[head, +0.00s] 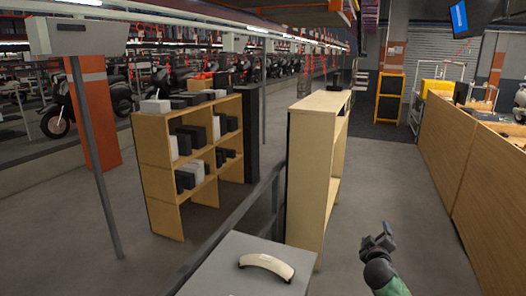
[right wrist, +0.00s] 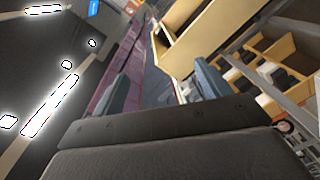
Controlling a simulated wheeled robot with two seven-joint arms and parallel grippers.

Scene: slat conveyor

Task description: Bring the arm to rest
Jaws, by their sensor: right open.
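My right gripper (head: 379,236) shows at the lower right of the head view, held up over the floor in the aisle. Its forearm comes in from the bottom edge. In the right wrist view its two fingers stand apart with nothing between them, so the gripper (right wrist: 160,86) is open and empty. It appears clear of the nearby furniture. My left arm and gripper are not in the head view.
A light wooden shelf unit (head: 311,180) stands left of my right gripper. A long wooden counter (head: 480,175) runs along the right. A grey box with a pale handle (head: 267,266) is at the bottom centre. Grey floor (head: 385,180) lies free between shelf and counter.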

